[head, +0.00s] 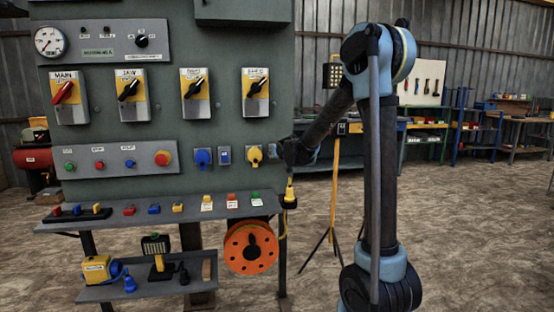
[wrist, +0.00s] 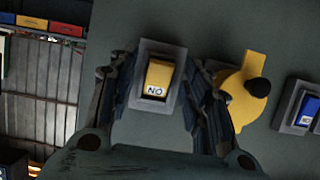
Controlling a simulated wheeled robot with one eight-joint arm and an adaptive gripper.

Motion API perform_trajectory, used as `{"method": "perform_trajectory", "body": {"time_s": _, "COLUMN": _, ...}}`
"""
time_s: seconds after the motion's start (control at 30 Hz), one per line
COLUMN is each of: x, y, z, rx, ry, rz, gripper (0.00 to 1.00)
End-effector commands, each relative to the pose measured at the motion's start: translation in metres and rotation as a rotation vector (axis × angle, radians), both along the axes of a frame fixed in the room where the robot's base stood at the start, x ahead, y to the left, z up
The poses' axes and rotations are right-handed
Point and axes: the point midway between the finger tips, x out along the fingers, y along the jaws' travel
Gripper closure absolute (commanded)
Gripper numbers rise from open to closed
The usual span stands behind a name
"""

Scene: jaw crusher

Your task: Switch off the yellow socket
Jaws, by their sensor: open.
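A yellow rocker switch (wrist: 157,76) in a grey square frame sits on the grey-green panel, in the middle of the wrist view. Its lower end there carries letters that read "NO", which is "ON" upside down. My gripper (wrist: 156,92) is open, with one finger on each side of the switch frame; whether it touches cannot be told. The yellow socket (wrist: 240,95) with a black round part is just right of the right finger. In the head view, the yellow socket (head: 254,156) is left of my gripper (head: 288,152), which hides the yellow switch.
A blue switch (wrist: 305,110) lies beyond the yellow socket; a blue socket (head: 203,157) is further left in the head view. Rotary switches, including a red-handled one (head: 63,92), sit above. A shelf (head: 160,212) with small parts and an orange reel (head: 250,247) are below.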

Motion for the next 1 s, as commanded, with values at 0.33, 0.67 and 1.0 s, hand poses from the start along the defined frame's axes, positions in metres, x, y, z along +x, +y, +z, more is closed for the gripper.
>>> {"method": "perform_trajectory", "body": {"time_s": 0.33, "x": 0.0048, "y": 0.0011, "z": -0.0023, "rx": 0.0, "ry": 0.0, "rz": 0.0, "gripper": 0.55}}
{"method": "perform_trajectory", "body": {"time_s": 0.67, "x": 0.0049, "y": 0.0009, "z": -0.0022, "rx": 0.0, "ry": 0.0, "rz": -0.001, "gripper": 0.99}}
{"method": "perform_trajectory", "body": {"time_s": 1.0, "x": 0.0065, "y": -0.0002, "z": -0.0064, "rx": 0.021, "ry": -0.083, "rz": -0.003, "gripper": 0.99}}
